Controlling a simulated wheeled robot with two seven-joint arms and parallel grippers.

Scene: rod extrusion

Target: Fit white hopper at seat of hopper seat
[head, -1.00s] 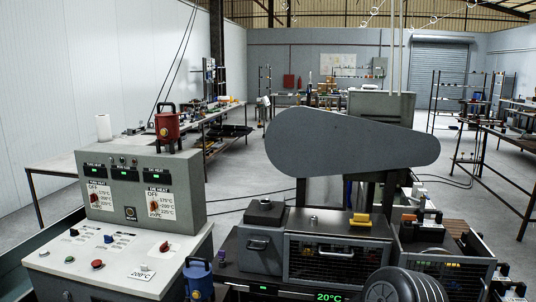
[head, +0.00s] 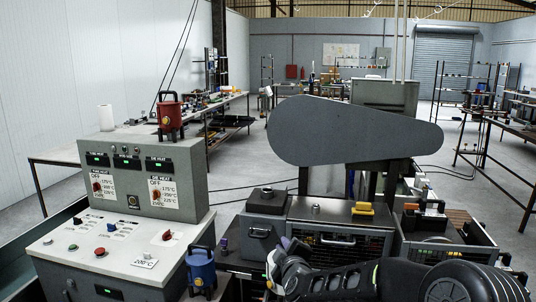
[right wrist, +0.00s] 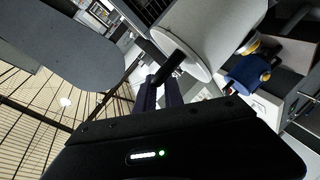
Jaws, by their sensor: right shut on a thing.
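The white hopper (right wrist: 205,38) shows in the right wrist view as a pale rounded body with a dark stem, just beyond my right gripper (right wrist: 150,95). The purple-grey fingers are shut on it, seemingly at the stem; the exact contact is hard to see. In the head view my right gripper (head: 285,245) is low in the middle, in front of the machine, and I cannot pick out the hopper there. My left gripper is not in view.
The control console (head: 110,240) stands left, with a red pot (head: 170,117) on its cabinet. A blue pot (head: 201,267) is left of my right gripper. A wire-mesh guard (head: 340,243) and a large grey belt cover (head: 355,131) stand behind.

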